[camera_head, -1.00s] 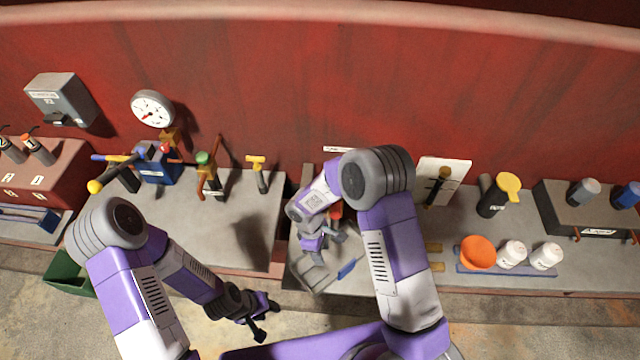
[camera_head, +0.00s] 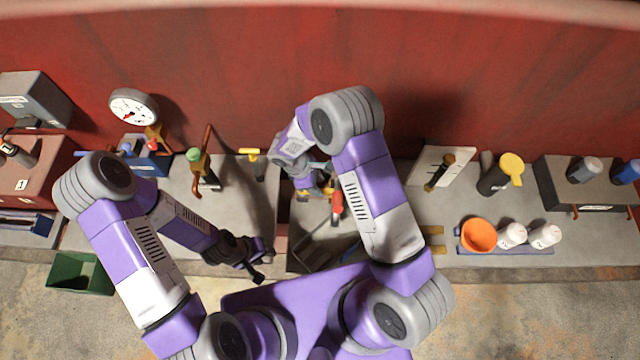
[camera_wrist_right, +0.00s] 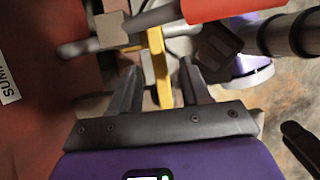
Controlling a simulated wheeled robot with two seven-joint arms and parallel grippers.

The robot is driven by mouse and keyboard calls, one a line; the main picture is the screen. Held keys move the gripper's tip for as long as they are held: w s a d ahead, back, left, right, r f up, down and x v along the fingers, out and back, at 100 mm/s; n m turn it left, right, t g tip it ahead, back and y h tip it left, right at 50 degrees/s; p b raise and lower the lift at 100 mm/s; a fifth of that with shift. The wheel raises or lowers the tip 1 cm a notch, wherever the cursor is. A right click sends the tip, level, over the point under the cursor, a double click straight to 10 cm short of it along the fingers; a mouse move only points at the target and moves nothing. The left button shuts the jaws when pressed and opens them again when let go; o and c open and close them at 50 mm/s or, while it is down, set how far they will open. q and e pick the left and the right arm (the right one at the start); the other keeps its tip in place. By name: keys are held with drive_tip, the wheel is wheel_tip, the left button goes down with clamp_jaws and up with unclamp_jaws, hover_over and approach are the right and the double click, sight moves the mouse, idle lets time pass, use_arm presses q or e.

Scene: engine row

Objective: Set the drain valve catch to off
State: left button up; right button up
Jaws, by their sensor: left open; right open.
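My right gripper (camera_head: 314,190) is at the back of the bench, near a red-handled part (camera_head: 337,206). In the right wrist view my right gripper (camera_wrist_right: 158,72) is open. A yellow bar (camera_wrist_right: 160,68) stands between its two fingers, with a visible gap on each side. The red part (camera_wrist_right: 225,6) crosses the top of that view, beside a grey rod with a square block (camera_wrist_right: 110,30). No label names the drain valve catch, so I cannot tell for sure that the yellow bar is it. My left gripper (camera_head: 260,262) is open and empty at the bench's front edge.
A yellow-handled valve (camera_head: 250,153) and a green-topped valve (camera_head: 195,158) stand to the left. An orange funnel (camera_head: 478,236) and white bottles stand to the right. A partly cut-off label (camera_wrist_right: 8,82) is on the red wall. A green bin (camera_head: 80,274) is on the floor.

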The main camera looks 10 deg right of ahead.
sight(323, 191)
drive_tip(key=shift+x, duration=1.6)
drive_tip(key=shift+w, duration=0.15)
drive_tip(key=shift+c, duration=0.5)
clamp_jaws()
